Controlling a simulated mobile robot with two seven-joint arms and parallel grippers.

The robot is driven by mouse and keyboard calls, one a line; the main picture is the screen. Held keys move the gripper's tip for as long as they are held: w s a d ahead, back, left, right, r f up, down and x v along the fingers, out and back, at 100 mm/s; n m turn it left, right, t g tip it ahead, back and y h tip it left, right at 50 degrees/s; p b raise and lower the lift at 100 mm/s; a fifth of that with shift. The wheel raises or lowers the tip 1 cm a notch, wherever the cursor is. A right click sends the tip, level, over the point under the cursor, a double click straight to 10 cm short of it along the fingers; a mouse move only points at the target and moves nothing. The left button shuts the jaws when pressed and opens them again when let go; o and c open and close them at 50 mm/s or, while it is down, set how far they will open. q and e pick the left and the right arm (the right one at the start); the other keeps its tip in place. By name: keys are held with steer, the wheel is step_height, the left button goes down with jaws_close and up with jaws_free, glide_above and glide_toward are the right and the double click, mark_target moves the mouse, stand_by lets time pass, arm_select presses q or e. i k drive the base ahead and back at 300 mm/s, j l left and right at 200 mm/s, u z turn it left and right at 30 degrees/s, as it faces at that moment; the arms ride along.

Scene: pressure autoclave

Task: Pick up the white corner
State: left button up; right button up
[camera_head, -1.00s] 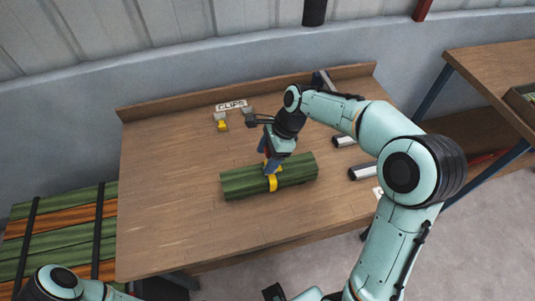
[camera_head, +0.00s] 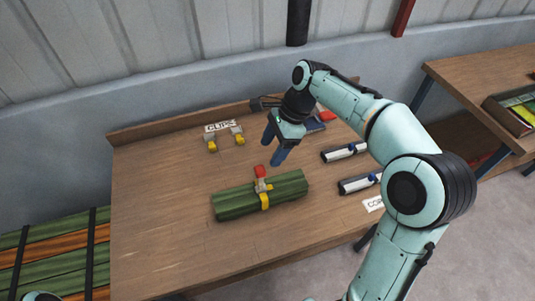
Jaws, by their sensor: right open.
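Two white corner pieces with dark ends and blue bits lie on the right of the wooden table: the farther white corner (camera_head: 338,154) and the nearer white corner (camera_head: 353,186). My right gripper (camera_head: 272,151) is open and empty, its two blue fingers apart. It hangs above the table, left of both white corners and behind the green bundle (camera_head: 236,202). The bundle wears a yellow strap (camera_head: 264,201) with a grey clip (camera_head: 260,184) and a red piece (camera_head: 260,170) at its top. My left gripper is out of view.
A CLIPS label (camera_head: 219,126) and two grey-and-yellow clips (camera_head: 211,144) (camera_head: 238,137) are at the back. Red and dark-blue items (camera_head: 314,124) lie partly behind my right arm. A partly hidden label (camera_head: 373,204) lies front right. The table's left side is clear.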

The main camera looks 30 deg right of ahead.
mark_target(368, 182)
steer(key=k, duration=1)
